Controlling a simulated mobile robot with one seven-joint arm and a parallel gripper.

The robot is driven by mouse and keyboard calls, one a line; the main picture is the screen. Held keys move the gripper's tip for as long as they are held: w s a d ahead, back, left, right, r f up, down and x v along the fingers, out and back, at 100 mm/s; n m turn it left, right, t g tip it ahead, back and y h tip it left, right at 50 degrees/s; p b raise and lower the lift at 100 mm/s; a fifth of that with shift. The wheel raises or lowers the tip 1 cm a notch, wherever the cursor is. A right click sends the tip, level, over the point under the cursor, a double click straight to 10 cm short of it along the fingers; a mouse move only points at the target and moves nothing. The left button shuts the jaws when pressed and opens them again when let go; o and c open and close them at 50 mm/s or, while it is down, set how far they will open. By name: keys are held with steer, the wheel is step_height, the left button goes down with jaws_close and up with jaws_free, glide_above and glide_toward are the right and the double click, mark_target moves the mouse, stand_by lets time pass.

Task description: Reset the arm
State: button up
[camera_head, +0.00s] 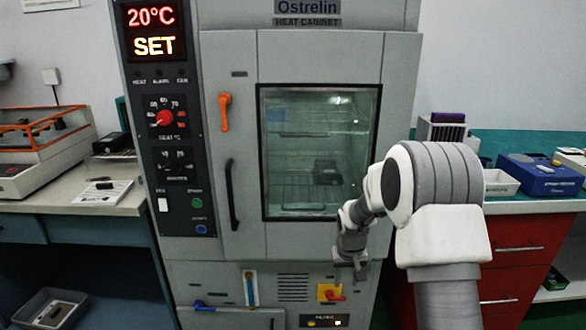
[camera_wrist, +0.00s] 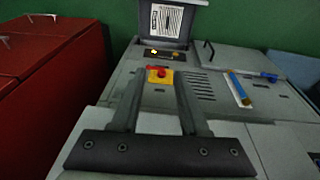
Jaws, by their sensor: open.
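My arm reaches forward from the right in the head view, bent at the elbow, in front of the heat cabinet (camera_head: 350,45). My gripper (camera_head: 350,272) hangs low in front of the cabinet's lower right part. In the wrist view my gripper (camera_wrist: 160,85) shows two dark fingers spread apart with nothing between them. Beyond the fingertips is a red knob on a yellow plate (camera_wrist: 160,76), also in the head view (camera_head: 331,292). The cabinet door (camera_head: 240,150) is shut, and a dark object (camera_head: 326,172) sits on a rack behind its glass.
The display (camera_head: 153,30) reads 20°C SET. An orange lever (camera_head: 223,112) and a dark handle (camera_head: 232,195) stick out from the door. Benches with equipment stand left (camera_head: 125,203) and right (camera_head: 540,205). Red drawers (camera_head: 515,275) are at the right.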

steer(key=s+r+t, duration=0.1)
steer(key=s+r, duration=0.6)
steer(key=r, duration=0.3)
steer(key=s+r+t, duration=0.1)
steer(key=s+r, duration=0.7)
steer(key=r, duration=0.3)
steer(key=s+r+t, duration=0.1)
steer(key=s+r, duration=0.1)
steer(key=s, duration=0.7)
steer(key=s+r, duration=0.2)
steer(key=s, duration=0.7)
step_height(320, 180, up, 23)
steer(key=p, duration=2.3)
steer(key=shift+a, duration=0.1)
